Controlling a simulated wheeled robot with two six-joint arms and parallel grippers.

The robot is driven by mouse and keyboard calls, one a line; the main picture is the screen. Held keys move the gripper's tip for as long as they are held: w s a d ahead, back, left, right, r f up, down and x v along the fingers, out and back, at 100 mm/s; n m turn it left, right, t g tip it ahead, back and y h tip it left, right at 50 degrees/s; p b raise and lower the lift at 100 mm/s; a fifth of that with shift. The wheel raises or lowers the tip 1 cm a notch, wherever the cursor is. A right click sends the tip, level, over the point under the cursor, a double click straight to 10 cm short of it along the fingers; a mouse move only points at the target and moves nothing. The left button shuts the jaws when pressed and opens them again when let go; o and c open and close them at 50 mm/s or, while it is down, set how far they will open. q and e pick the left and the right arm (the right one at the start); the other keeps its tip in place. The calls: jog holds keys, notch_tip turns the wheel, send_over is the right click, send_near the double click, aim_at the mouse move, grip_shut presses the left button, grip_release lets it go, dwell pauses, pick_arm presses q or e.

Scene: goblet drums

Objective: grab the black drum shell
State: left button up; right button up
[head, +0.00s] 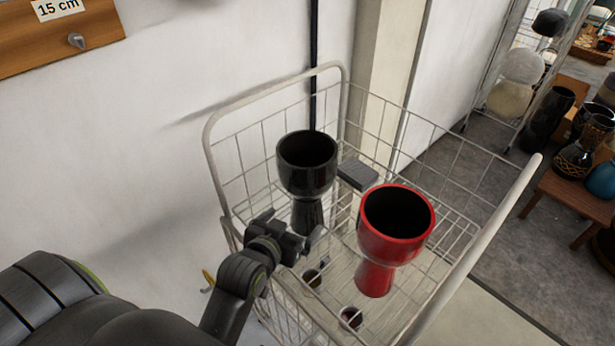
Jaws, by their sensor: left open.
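The black drum shell (307,178) is a glossy goblet shape with an open top. It stands upright in the white wire basket (343,84), toward the back left. My left gripper (312,240) is open beside the lower part of the black shell, on its near side. From this view I cannot tell whether the fingers are around its narrow stem or touch it. My left arm hides part of the basket's near left side. My right gripper does not show.
A red drum shell (375,268) stands close to the right of the black one. A dark grey block (357,174) lies behind them. Two small dark round pieces (350,317) are low in the basket's front. A wall rises at left; more drums stand at far right.

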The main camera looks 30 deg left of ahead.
aim_at(301, 213)
pick_arm(q)
jog(key=x, duration=0.2)
jog(key=shift+w, duration=0.3)
jog(key=shift+w+f+p, duration=0.25)
jog(key=shift+w+p, duration=0.35)
jog(key=shift+w, duration=0.05)
jog(key=p+x, duration=0.1)
jog(key=x, duration=0.2)
jog(key=shift+s+f, duration=0.1)
jog(key=shift+w+f, duration=0.3)
jog(key=shift+w, duration=0.25)
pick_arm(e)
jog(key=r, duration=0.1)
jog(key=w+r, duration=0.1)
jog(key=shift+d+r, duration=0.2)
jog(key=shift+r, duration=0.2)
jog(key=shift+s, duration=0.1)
pick_arm(q)
jog(key=c, duration=1.4)
jog(key=shift+r, duration=0.1)
jog(key=shift+c, duration=0.4)
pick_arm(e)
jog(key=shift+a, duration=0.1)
